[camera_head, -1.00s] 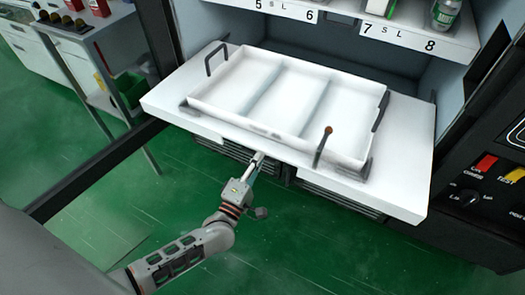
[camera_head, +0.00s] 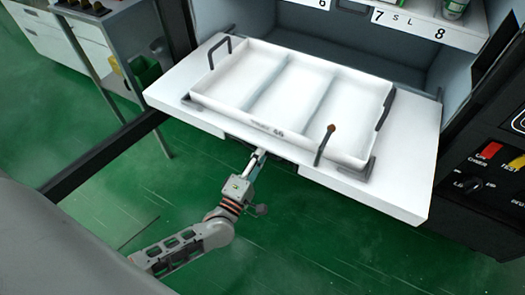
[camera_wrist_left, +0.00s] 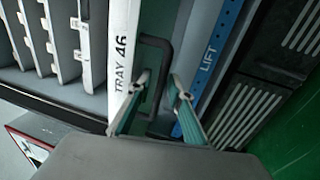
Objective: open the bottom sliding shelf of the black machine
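The black machine's bottom shelf (camera_head: 188,105) is a white slab that sticks well out of the opening. My left gripper (camera_head: 258,155) is at the middle of its front edge, low, with the arm coming from below. In the left wrist view my left gripper (camera_wrist_left: 159,76) has its fingers on either side of a dark U-shaped handle (camera_wrist_left: 155,41), beside a white edge marked "TRAY 46" (camera_wrist_left: 122,65). A gap shows between the fingertips; I cannot tell whether they press the handle. My right gripper is out of view.
A white three-compartment tray (camera_head: 225,98) with dark handles rests on the shelf. Above are numbered slots (camera_head: 410,27); a control panel (camera_head: 480,180) is at the right. A grey rack (camera_head: 95,30) stands at the left. Green floor (camera_head: 330,245) in front is clear.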

